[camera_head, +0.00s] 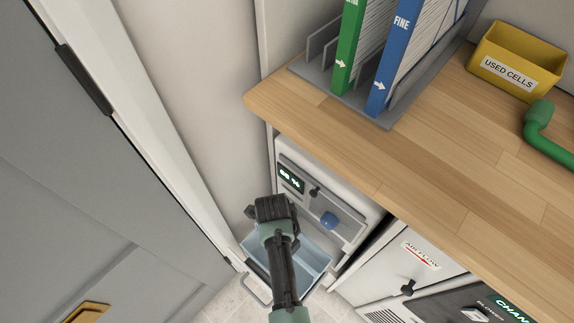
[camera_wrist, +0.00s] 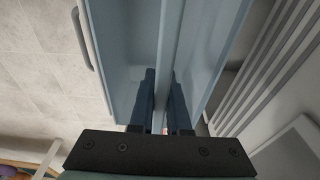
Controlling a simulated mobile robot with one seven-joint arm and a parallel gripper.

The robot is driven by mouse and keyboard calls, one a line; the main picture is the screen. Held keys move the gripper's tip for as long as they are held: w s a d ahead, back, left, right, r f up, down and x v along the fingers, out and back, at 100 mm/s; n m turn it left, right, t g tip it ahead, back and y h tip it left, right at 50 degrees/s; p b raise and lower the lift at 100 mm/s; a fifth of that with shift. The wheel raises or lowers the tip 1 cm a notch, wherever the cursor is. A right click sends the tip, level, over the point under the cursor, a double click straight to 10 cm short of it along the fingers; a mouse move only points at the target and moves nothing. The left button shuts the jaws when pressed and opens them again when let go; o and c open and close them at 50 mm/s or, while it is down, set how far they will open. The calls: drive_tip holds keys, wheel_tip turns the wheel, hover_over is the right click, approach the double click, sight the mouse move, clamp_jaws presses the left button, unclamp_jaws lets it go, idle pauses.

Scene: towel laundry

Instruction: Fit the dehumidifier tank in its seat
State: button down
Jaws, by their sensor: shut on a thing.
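The dehumidifier (camera_head: 342,203) stands under the wooden worktop, with a small lit display and a blue knob on its front. The light-blue tank (camera_head: 312,262) is low at its front, partly hidden by my arm; I cannot tell how far it sits in the seat. In the wrist view the tank (camera_wrist: 128,45) is close up, with a grey handle on its left side. My gripper (camera_wrist: 164,78) is shut on the tank's narrow central bar, one dark finger on each side. In the head view its fingers are hidden behind the wrist.
The worktop (camera_head: 300,108) overhangs the dehumidifier and carries upright filters in a grey rack (camera_head: 385,115) and a yellow box (camera_head: 500,62). Another appliance (camera_head: 400,275) stands to the right. A grey door (camera_head: 90,180) is on the left. Tiled floor (camera_wrist: 40,80) is free beside the tank.

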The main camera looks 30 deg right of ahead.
drive_tip(key=shift+f+b, duration=2.3)
drive_tip(key=shift+f, duration=1.05)
drive_tip(key=shift+f+b, duration=1.4)
drive_tip(key=shift+f, duration=0.35)
drive_tip(key=c, duration=0.8)
unclamp_jaws()
drive_tip(key=r+p, duration=0.1)
drive_tip(key=r, duration=0.3)
drive_tip(key=w+r+p, duration=0.1)
drive_tip(key=r+p, duration=0.1)
drive_tip(key=r, duration=0.2)
drive_tip(key=r+p, duration=0.2)
drive_tip(key=r, duration=0.2)
drive_tip(key=shift+w+a+r, duration=0.35)
drive_tip(key=shift+w+r, duration=0.05)
